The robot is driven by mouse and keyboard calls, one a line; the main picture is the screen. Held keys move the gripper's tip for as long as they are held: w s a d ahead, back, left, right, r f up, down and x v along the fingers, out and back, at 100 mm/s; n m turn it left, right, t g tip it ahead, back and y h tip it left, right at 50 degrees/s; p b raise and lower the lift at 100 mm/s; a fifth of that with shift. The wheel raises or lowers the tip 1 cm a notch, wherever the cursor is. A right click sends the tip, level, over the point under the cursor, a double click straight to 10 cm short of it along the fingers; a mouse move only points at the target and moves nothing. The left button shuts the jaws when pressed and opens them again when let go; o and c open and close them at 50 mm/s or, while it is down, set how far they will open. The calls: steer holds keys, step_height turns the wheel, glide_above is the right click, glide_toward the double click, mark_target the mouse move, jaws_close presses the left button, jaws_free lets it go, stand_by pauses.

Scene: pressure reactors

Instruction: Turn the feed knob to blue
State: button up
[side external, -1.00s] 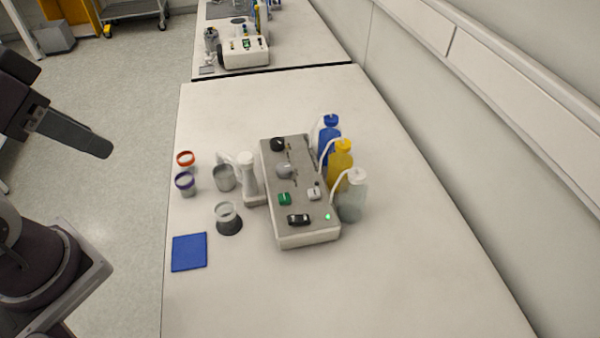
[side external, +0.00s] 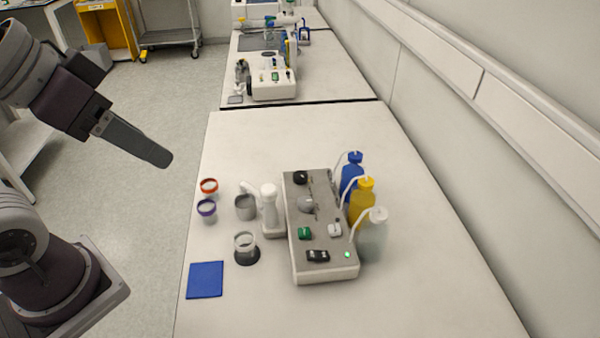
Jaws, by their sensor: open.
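The reactor box (side external: 325,269) is a grey-topped white unit on the table. A black knob (side external: 300,177) is at its far end, with a round grey knob (side external: 306,203) nearer. I cannot read the labels or tell which is the feed knob or where it points. A blue-capped blue bottle (side external: 351,176), a yellow bottle (side external: 361,205) and a clear bottle with a white cap (side external: 373,238) stand along its right side, with pale tubes. My gripper (side external: 165,160) is at upper left, in the air left of the table, well away from the knobs. It is open; only one finger shows clearly.
Left of the box are a white spout stand (side external: 269,208), a grey cup (side external: 245,208), red-rimmed (side external: 209,188) and purple-rimmed (side external: 206,210) cups, a glass on a dark base (side external: 246,247) and a blue pad (side external: 205,280). The front right of the table is clear.

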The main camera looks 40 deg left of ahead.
steer(key=w+d+r+t+h, duration=0.2)
steer(key=w+d+r, duration=0.3)
steer(key=w, duration=0.4)
steer(key=w+d+r+t+h, duration=0.1)
steer(key=w+d+r, duration=0.35)
steer(key=w, duration=0.45)
steer(key=w+r+n+t, duration=0.3)
steer(key=w+n+t, duration=0.15)
steer(key=w, duration=1.25)
steer(key=w+a+f+n+g+y, duration=0.2)
steer(key=w+a+f+n+y, duration=0.15)
steer(key=w+a+f, duration=0.2)
steer(key=n+g, duration=0.6)
steer(key=g, duration=0.6)
glide_above(300, 174)
step_height(300, 174, down, 29)
steer(key=shift+w+r, duration=0.1)
step_height(300, 174, down, 7)
steer(key=shift+r, duration=0.15)
